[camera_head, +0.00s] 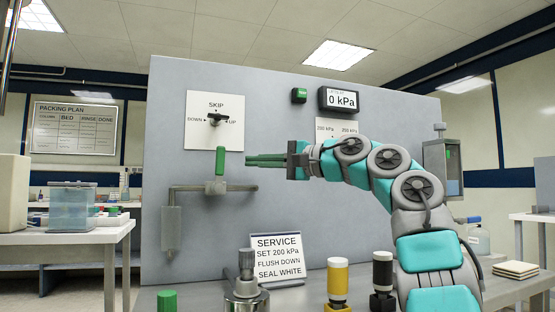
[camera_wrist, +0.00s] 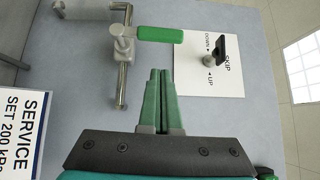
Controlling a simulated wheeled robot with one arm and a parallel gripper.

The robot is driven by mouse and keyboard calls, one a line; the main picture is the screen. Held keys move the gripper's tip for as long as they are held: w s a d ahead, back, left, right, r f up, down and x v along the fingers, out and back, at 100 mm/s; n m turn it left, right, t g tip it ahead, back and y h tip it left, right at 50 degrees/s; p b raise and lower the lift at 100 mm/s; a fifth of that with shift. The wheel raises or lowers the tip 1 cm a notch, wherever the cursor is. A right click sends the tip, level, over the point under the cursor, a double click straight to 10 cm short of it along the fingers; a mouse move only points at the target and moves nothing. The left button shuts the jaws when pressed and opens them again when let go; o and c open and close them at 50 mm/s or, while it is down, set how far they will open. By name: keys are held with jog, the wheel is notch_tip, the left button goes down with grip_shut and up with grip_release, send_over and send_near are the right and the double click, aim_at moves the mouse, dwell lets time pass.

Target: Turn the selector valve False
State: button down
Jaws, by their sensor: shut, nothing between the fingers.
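The selector valve (camera_head: 215,119) is a small black handle on a white plate (camera_head: 199,139) marked SKIP, DOWN and UP, high on the grey panel. It also shows in the wrist view (camera_wrist: 219,47); I cannot tell which mark it points at. My gripper (camera_head: 247,159) has green fingers, shut together and empty, pointing left in the head view. It is below and right of the plate, level with a green-handled lever (camera_head: 221,163) on a grey pipe. In the wrist view my fingertips (camera_wrist: 160,72) are apart from the green handle (camera_wrist: 160,34) and the black handle.
The grey pipe (camera_head: 187,188) runs along the panel. A service card (camera_head: 278,258) reads SET 200 kPa, FLUSH DOWN, SEAL WHITE. A display (camera_head: 341,100) reads 0 kPa. Yellow (camera_head: 337,280) and black (camera_head: 382,272) containers and a metal vessel (camera_head: 246,290) stand below.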

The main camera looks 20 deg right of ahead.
aim_at(219, 170)
jog(key=a+b, duration=0.1)
jog(key=a, duration=0.3)
jog(key=shift+r, duration=0.1)
jog(key=shift+r, duration=0.1)
dwell(0.5)
jog(key=shift+a+n+p, duration=0.3)
jog(key=shift+a+p, duration=0.15)
jog(key=shift+p, duration=0.25)
jog(key=shift+a, duration=0.25)
jog(key=shift+s, duration=0.1)
